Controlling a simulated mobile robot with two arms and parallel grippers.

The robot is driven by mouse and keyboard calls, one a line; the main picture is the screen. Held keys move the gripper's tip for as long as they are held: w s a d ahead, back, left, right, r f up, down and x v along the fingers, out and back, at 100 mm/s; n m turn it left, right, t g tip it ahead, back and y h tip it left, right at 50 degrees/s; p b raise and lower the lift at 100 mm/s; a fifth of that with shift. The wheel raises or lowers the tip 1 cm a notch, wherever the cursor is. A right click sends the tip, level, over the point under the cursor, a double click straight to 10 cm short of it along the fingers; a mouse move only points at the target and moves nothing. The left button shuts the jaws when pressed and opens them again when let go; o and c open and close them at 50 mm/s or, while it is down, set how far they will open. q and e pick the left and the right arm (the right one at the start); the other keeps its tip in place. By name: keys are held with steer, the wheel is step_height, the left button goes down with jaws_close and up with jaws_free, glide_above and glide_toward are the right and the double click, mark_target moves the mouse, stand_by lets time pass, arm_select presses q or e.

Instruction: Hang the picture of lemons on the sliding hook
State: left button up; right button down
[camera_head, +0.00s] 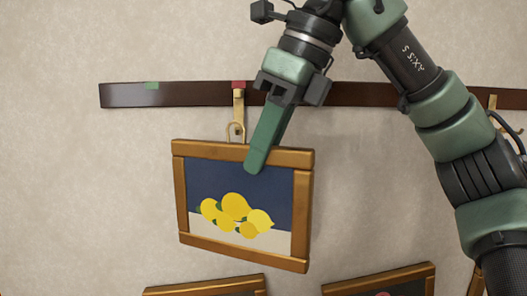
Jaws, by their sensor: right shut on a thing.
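The picture of lemons (240,212) has a wooden frame and hangs slightly tilted in front of the wall. My right gripper (256,160) is shut on the top edge of its frame, with a green finger in front of the picture. A brass sliding hook (238,105) with a red top sits on the dark rail (195,95), just above the frame. A small loop (236,131) at the frame's top overlaps the hook's lower end; I cannot tell whether it is seated on it. My left gripper is out of view.
A green mark (151,86) is on the rail's left part. Another brass hook (492,102) is at the far right, partly behind my right arm. Two more framed pictures (205,287) (380,282) show at the bottom edge. The wall to the left is bare.

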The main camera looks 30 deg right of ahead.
steer(key=shift+w+d+f, duration=0.2)
steer(key=shift+w+d, duration=0.15)
steer(key=shift+w, duration=0.4)
steer(key=shift+w+d+f, duration=0.25)
steer(key=shift+w+d, duration=0.1)
steer(key=shift+w, duration=0.35)
steer(key=shift+w+d+f, duration=0.2)
steer(key=shift+w+d, duration=0.15)
steer(key=shift+w, duration=0.4)
steer(key=c, duration=1.3)
jaws_free()
steer(key=shift+o, duration=0.2)
steer(key=v, duration=0.7)
steer(key=shift+r, duration=0.4)
